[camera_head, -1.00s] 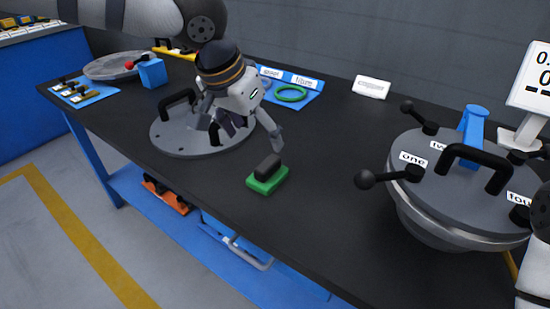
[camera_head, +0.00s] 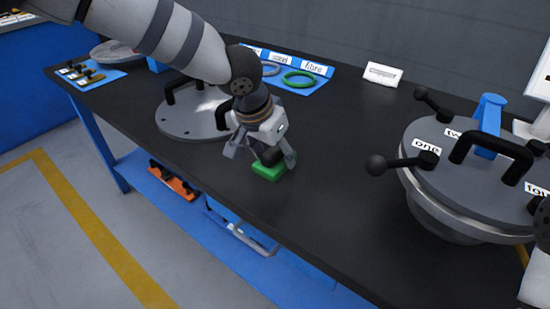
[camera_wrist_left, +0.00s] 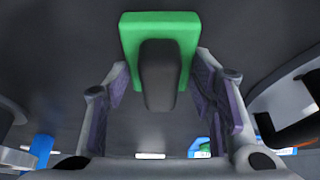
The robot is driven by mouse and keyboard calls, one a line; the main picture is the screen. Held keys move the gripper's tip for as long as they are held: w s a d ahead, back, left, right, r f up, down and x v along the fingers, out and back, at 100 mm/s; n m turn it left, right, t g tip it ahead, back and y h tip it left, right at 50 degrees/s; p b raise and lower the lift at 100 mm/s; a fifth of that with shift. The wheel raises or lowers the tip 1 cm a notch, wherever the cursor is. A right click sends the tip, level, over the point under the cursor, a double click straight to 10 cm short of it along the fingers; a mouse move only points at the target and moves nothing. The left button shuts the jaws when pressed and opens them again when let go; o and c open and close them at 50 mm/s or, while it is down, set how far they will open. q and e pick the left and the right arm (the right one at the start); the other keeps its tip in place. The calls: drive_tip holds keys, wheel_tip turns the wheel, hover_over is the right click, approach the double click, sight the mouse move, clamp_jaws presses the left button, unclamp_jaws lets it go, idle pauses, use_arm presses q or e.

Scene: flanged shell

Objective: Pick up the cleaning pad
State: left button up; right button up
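The cleaning pad (camera_head: 269,171) is a green block with a black handle on top, lying on the black table near its front edge. In the left wrist view the pad (camera_wrist_left: 131,32) and its handle (camera_wrist_left: 159,75) show at the top centre. My left gripper (camera_head: 262,162) is above the pad with fingers spread on either side of the handle. In the left wrist view the left gripper (camera_wrist_left: 163,88) is open, and a gap shows between each finger and the handle. My right gripper is not in view; only a bit of my right arm shows at the right edge.
A flanged vessel (camera_head: 455,200) with a labelled lid, knobs and a black handle stands at right. A grey disc (camera_head: 190,122) with a handle lies behind my left gripper. Blue mat (camera_head: 308,86) with rings and a white label block (camera_head: 383,74) are at the back. Table between pad and vessel is clear.

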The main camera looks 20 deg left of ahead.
use_arm(q)
drive_tip(key=c, duration=0.4)
drive_tip(key=shift+r, duration=0.1)
wheel_tip(320, 180, up, 3)
drive_tip(key=shift+w+f, duration=0.1)
drive_tip(key=s+d+r, duration=0.3)
drive_tip(key=s+d+r+p, duration=0.1)
drive_tip(key=s+d+r, duration=0.2)
drive_tip(key=s, duration=0.1)
drive_tip(key=s+d+r+p, duration=0.1)
drive_tip(key=s+d+r, duration=0.2)
drive_tip(key=r, duration=0.1)
drive_tip(key=shift+s+d, duration=0.15)
drive_tip(key=shift+s, duration=0.2)
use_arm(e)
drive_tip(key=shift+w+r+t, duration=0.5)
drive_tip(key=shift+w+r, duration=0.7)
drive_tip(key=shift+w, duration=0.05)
